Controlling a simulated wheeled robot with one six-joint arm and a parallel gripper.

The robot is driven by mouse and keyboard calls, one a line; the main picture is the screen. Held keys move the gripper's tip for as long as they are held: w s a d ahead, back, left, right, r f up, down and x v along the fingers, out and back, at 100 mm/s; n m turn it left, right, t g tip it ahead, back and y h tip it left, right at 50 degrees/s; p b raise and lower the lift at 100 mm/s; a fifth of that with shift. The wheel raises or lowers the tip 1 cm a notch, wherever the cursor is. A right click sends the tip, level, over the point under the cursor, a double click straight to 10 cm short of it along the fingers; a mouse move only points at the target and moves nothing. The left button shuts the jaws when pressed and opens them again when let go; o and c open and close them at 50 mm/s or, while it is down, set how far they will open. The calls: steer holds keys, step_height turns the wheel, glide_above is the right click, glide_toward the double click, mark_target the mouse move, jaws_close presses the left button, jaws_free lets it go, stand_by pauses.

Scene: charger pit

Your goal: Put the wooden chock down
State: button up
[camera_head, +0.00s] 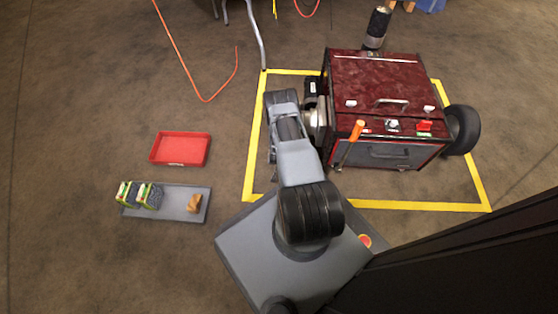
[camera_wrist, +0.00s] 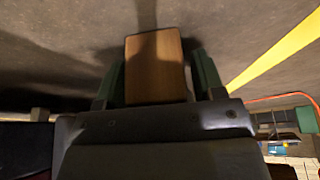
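In the wrist view a wooden chock (camera_wrist: 155,68) sits between the two green fingers of my gripper (camera_wrist: 156,72). The fingers stand close along its two sides, and my gripper looks shut on it. Grey floor lies behind the chock, with a dark shadow beyond its far end. In the head view my arm reaches to the left side of the dark red cart (camera_head: 380,85); the gripper and its chock are hidden there. A second small wooden block (camera_head: 194,203) lies on the grey tray (camera_head: 172,212) at the left.
A yellow floor line (camera_head: 253,150) frames the cart, and a black wheel (camera_head: 463,130) shows at its right. An orange-handled lever (camera_head: 356,131) stands at its front. A red bin (camera_head: 180,135) is behind the tray. An orange cable (camera_head: 180,55) lies on open floor.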

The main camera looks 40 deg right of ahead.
steer(key=shift+o, duration=0.6)
steer(key=shift+r, duration=0.1)
